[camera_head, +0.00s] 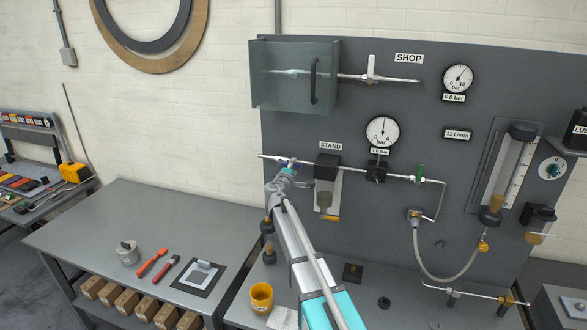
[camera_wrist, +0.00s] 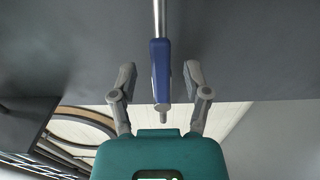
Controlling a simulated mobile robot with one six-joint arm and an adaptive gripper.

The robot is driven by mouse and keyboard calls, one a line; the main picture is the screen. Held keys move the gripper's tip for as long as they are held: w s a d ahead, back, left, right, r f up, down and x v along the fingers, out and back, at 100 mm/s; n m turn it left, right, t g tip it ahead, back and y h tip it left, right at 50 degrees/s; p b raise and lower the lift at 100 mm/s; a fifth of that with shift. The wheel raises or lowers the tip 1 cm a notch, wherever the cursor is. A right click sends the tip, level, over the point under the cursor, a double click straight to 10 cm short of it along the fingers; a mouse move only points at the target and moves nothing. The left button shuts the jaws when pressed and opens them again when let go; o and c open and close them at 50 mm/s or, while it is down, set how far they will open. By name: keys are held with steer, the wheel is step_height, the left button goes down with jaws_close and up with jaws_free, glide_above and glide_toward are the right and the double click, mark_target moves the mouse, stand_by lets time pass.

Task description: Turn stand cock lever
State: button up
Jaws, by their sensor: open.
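The stand cock lever (camera_head: 291,161) is blue and sits on the thin silver pipe left of the STAND label, just beyond my gripper (camera_head: 282,176) and partly hidden by it. In the wrist view the blue lever (camera_wrist: 160,68) lies in line with the silver pipe (camera_wrist: 160,18), with a short metal stub at its near end. My gripper (camera_wrist: 160,76) is open, with one finger on each side of the lever. A gap shows between each finger and the lever.
A filter bowl (camera_head: 327,185) and a gauge (camera_head: 382,131) are right of the lever on the grey panel. A clear cover (camera_head: 285,90) with a dark handle stands out above. A yellow cup (camera_head: 261,297) is on the bench below.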

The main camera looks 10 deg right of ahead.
stand_by(0.3)
steer(key=v, duration=0.6)
stand_by(0.5)
steer(key=s+d+f+m+g+b, duration=0.3)
steer(key=s+f+m+g, duration=0.2)
steer(key=s+f, duration=0.4)
steer(key=s+d+f+m+g+b, duration=0.3)
steer(key=s+d+f+m+g, duration=0.1)
steer(key=s+f, duration=0.4)
steer(key=s+a+f+m+g+y+b, duration=0.1)
steer(key=s+a+f+g+y+b, duration=0.1)
steer(key=s+f, duration=0.4)
steer(key=s+a+f+m+g+y+b, duration=0.2)
steer(key=s+a+f+y, duration=0.4)
steer(key=s, duration=0.8)
steer(key=g+y+b, duration=0.1)
steer(key=g, duration=0.1)
steer(key=shift+a+f+g, duration=0.3)
steer(key=shift+f, duration=0.05)
